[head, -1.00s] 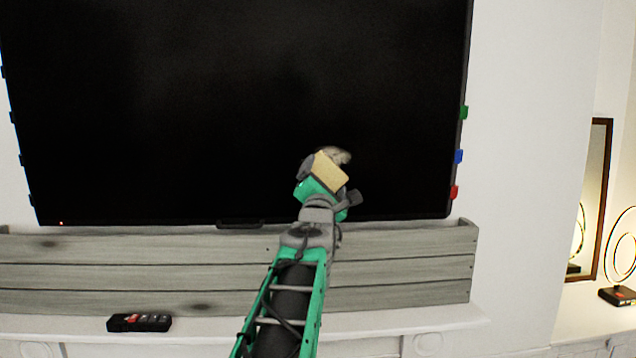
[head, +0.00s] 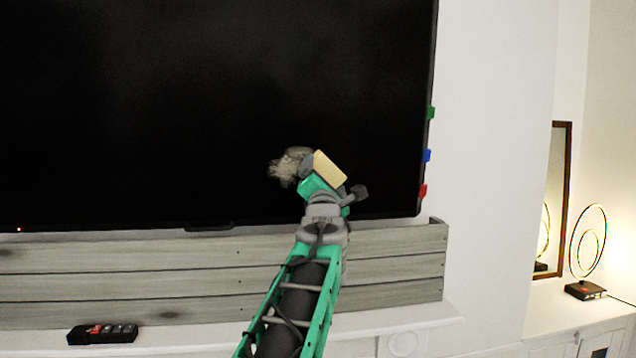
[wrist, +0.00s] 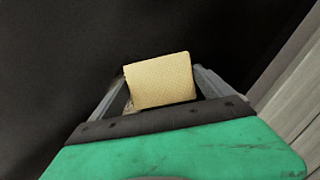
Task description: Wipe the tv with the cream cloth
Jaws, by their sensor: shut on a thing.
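The tv (head: 150,110) is a large black screen on the white wall. My gripper (head: 326,178) is in front of its lower right part, shut on the cream cloth (head: 329,169). In the wrist view the cream cloth (wrist: 160,80) is a small flat pale-yellow piece between the fingers of my gripper (wrist: 162,92), with the dark screen behind it. I cannot tell whether the cloth touches the screen. A greyish smudge (head: 286,168) shows on the screen just left of my gripper, partly hidden by it.
A grey plank panel (head: 150,285) runs below the tv, above a white mantel. A black remote (head: 102,334) lies on the mantel at left. Green, blue (head: 427,156) and red tabs stick out from the tv's right edge. A ring lamp (head: 585,290) and a mirror stand at right.

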